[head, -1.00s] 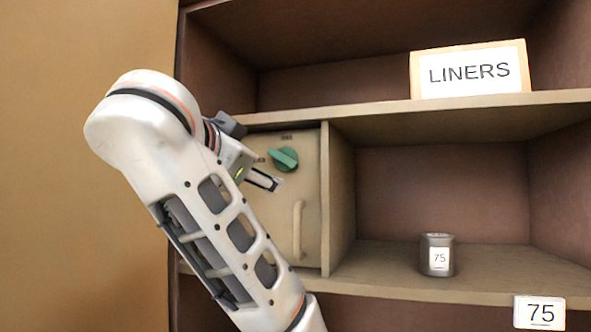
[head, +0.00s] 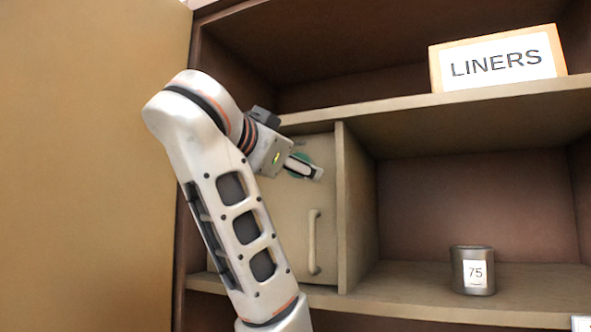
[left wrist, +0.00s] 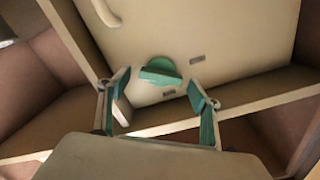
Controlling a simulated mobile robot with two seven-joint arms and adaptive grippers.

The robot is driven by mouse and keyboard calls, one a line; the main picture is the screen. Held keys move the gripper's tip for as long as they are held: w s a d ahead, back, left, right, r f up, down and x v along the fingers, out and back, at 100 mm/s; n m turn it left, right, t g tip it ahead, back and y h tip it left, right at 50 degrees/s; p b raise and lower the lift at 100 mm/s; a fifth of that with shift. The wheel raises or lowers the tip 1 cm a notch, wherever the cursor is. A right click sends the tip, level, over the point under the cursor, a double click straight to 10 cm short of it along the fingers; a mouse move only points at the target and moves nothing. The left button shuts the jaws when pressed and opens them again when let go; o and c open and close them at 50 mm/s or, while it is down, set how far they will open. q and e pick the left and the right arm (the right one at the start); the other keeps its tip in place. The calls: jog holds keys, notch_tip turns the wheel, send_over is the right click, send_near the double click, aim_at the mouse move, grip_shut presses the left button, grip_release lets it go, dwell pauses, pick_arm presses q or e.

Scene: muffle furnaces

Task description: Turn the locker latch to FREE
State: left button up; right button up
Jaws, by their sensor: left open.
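The green locker latch (head: 301,158) is on the upper part of the beige locker door (head: 290,225), mostly hidden behind my left gripper (head: 309,170) in the head view. In the left wrist view the latch (left wrist: 160,70) shows as a round green knob with a raised bar lying roughly across the picture. My left gripper (left wrist: 158,92) is open there, with one green-padded finger to each side and the latch just beyond the gap. No contact with the latch is visible. Two small label plates (left wrist: 197,58) sit beside the latch, too small to read. My right gripper is not in view.
A vertical door handle (head: 314,242) is below the latch. An open compartment to the right holds a grey canister (head: 473,270) marked 75. A LINERS sign (head: 498,59) stands on the shelf above. A shelf edge (head: 440,99) runs above the door.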

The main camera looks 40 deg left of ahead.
pick_arm(q)
jog(key=shift+r, duration=0.1)
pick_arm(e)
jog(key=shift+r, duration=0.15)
pick_arm(q)
jog(key=c, duration=0.9)
jog(key=shift+c, duration=1.1)
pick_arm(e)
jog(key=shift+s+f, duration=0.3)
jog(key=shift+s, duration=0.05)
pick_arm(q)
jog(key=shift+r+m+p, duration=0.1)
jog(key=shift+m+p, duration=0.6)
jog(key=shift+m, duration=0.3)
jog(key=m+p, duration=0.1)
jog(key=m, duration=0.2)
jog(key=m+p, duration=0.2)
jog(key=m, duration=0.1)
jog(key=m+p, duration=0.1)
jog(key=m, duration=0.2)
jog(key=shift+f+m, duration=0.3)
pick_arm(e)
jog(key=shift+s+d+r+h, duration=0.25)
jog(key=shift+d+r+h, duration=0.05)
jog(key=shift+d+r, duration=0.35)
